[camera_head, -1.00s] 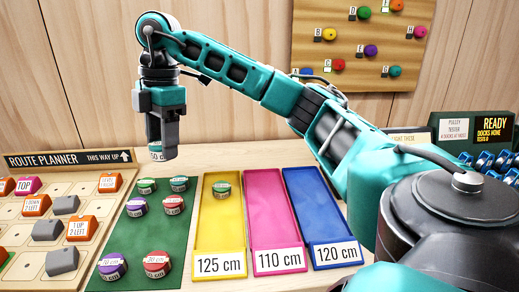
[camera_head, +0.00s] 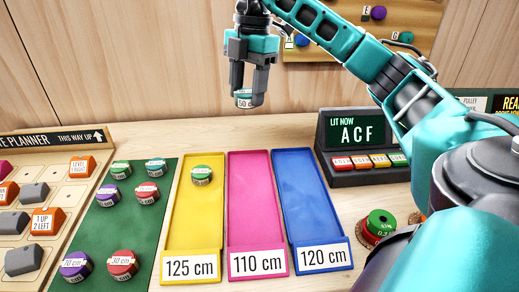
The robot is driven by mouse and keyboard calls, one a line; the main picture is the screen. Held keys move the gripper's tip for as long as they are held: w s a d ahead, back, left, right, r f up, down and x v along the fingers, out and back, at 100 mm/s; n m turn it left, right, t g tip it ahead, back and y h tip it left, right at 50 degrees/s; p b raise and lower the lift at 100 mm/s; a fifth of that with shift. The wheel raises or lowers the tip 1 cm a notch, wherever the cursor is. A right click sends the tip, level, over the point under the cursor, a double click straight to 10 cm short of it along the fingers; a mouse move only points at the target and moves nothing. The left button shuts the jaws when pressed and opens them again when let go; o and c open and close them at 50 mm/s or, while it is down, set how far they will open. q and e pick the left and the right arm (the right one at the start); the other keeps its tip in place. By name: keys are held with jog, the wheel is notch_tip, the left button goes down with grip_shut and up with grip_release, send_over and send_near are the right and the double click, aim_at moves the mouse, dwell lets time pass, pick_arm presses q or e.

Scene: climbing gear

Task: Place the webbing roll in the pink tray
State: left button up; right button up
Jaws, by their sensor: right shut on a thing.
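My right gripper (camera_head: 247,92) is shut on a webbing roll (camera_head: 245,100), a small greenish roll with a white label that seems to read 50 cm. The fingers hide part of it. It is held high, in line with the far end of the pink tray in the picture. The pink tray (camera_head: 256,200), labelled 110 cm, looks empty and lies between the yellow and blue trays. My left gripper is not in view.
The yellow tray (camera_head: 188,232) holds one green roll (camera_head: 202,175). The blue tray (camera_head: 310,200) is empty. Several rolls sit on the green mat (camera_head: 108,230). A route planner board (camera_head: 60,200) is at left. A dark sign box (camera_head: 357,135) stands behind the trays at right.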

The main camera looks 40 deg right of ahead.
aim_at(250, 91)
notch_tip(250, 91, down, 4)
jog(key=shift+s+r+b, duration=0.1)
jog(key=shift+r+b, duration=0.1)
jog(key=shift+b, duration=0.8)
notch_tip(250, 91, down, 11)
jog(key=shift+f+b, duration=0.15)
jog(key=shift+b, duration=0.65)
jog(key=shift+f, duration=0.55)
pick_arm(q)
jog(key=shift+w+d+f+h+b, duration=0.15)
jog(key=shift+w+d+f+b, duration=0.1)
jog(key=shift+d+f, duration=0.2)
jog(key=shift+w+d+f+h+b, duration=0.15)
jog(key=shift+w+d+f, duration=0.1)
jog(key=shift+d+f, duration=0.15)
pick_arm(e)
jog(key=shift+f, duration=2)
jog(key=shift+f, duration=0.15)
jog(key=o, duration=1)
